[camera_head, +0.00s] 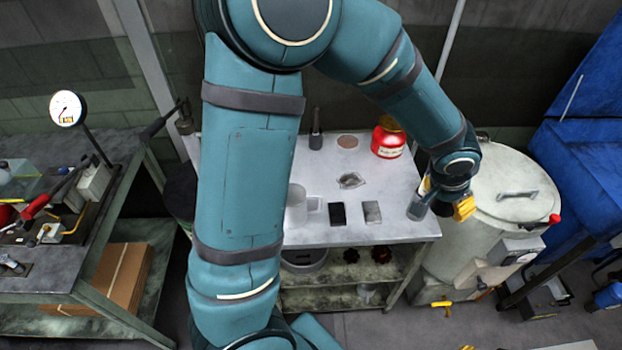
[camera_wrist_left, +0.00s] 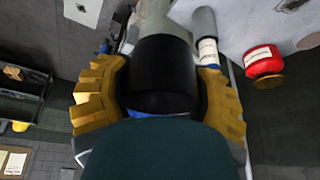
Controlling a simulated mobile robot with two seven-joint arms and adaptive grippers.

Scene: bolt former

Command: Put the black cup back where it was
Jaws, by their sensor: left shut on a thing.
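My left gripper (camera_head: 447,203) is at the right end of the white-topped table, beside the large grey drum. In the left wrist view its yellow fingers (camera_wrist_left: 158,100) are shut around the black cup (camera_wrist_left: 163,60), one on each side. The cup's far end and part of its near side are hidden, and it is mostly covered by the gripper in the head view. A grey cylinder with a white label (camera_wrist_left: 205,38) stands close beside the right finger in the left wrist view. My right gripper is not in view.
The table (camera_head: 400,225) holds a clear mug (camera_head: 299,207), a black block (camera_head: 338,214), a grey block (camera_head: 372,212) and a red jar (camera_head: 388,140). The lidded drum (camera_head: 505,190) stands right of the table. My arm covers the table's left part.

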